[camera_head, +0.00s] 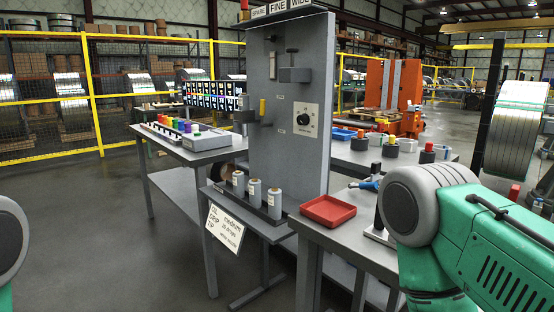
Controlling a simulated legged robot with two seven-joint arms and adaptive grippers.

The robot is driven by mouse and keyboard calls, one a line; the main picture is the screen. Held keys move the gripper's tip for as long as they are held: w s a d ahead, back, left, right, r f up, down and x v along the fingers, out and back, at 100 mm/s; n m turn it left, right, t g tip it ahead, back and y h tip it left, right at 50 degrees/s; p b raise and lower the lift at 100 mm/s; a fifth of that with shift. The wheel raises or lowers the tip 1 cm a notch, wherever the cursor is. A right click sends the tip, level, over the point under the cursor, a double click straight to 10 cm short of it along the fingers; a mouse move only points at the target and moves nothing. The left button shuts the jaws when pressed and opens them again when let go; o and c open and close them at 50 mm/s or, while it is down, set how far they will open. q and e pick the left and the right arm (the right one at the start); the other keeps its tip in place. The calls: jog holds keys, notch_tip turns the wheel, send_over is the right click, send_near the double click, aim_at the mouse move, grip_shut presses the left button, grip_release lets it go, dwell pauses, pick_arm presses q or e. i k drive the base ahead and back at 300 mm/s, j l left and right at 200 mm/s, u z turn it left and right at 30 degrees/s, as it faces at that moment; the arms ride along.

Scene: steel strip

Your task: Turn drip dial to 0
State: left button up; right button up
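The drip dial (303,119) is a dark round knob on a pale square plate (306,130), fixed to the upright grey panel (262,80) near the picture's middle. Marks surround the knob, but they are too small to read and I cannot tell where it points. Part of my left arm shows at the left edge, and my green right arm fills the lower right. Neither gripper is in view, and nothing of mine touches the dial.
Several grey bottles (254,191) stand on a low shelf before the panel. A red tray (328,211) lies on the right table (306,232). A left table (170,152) holds a row of coloured pieces. Grey floor (100,240) is open at the left.

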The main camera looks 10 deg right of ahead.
aim_at(304, 119)
jog(key=i+j, duration=0.1)
jog(key=i, duration=0.3)
jog(key=i+j+z, duration=0.1)
jog(key=i+z, duration=0.3)
jog(key=i+j+z, duration=0.15)
jog(key=z, duration=0.2)
jog(key=i+j, duration=0.05)
